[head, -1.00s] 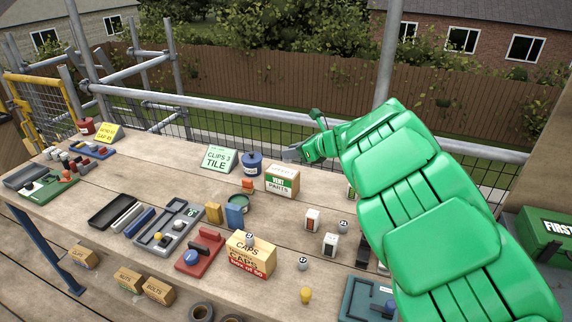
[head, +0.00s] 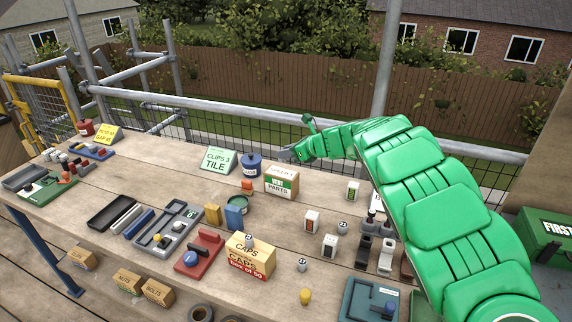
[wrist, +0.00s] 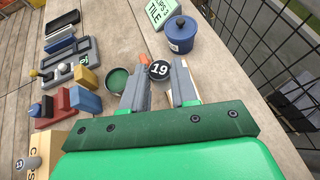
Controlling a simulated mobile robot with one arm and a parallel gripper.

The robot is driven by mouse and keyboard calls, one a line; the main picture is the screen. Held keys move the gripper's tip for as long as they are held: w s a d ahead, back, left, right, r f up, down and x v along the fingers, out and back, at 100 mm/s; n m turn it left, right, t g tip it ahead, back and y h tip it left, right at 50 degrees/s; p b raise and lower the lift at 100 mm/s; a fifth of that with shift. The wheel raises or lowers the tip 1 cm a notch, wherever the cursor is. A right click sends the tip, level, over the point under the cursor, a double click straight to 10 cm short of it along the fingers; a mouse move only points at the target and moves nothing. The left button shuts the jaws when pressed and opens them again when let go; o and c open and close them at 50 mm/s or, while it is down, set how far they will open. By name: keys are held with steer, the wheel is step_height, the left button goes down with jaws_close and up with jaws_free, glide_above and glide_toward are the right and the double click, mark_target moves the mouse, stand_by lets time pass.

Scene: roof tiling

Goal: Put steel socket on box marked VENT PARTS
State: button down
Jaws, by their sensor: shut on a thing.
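My gripper (head: 286,154) is over the back of the bench, above the box marked VENT PARTS (head: 283,190), in the head view. In the wrist view my gripper (wrist: 164,75) is shut on the steel socket (wrist: 159,70), whose dark round end marked 19 faces the camera between the fingertips. In the head view the held socket is too small to make out. The VENT PARTS box is white and green with a cardboard top, and stands upright. In the wrist view it is mostly hidden behind my gripper.
A blue lidded pot (head: 253,165) and a green CLIPS TILE sign (head: 218,161) stand left of the box. An open green tin (head: 236,203) is in front. Another socket stands on the CAPS box (head: 247,258). A rail (head: 200,104) runs behind the bench.

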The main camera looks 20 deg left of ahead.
steer(key=shift+w+a+f, duration=0.3)
steer(key=shift+w+f, duration=0.2)
steer(key=shift+f, duration=0.25)
steer(key=shift+w+a+f, duration=0.25)
steer(key=shift+w+f, duration=0.3)
steer(key=shift+f, duration=0.15)
steer(key=shift+w+a+f, duration=0.3)
steer(key=shift+w+f, duration=0.2)
steer(key=shift+f, duration=1.65)
steer(key=shift+f, duration=0.1)
steer(key=c, duration=0.9)
jaws_free()
steer(key=shift+o, duration=0.2)
steer(key=shift+v, duration=0.8)
steer(key=v, duration=1)
steer(key=shift+d, duration=0.2)
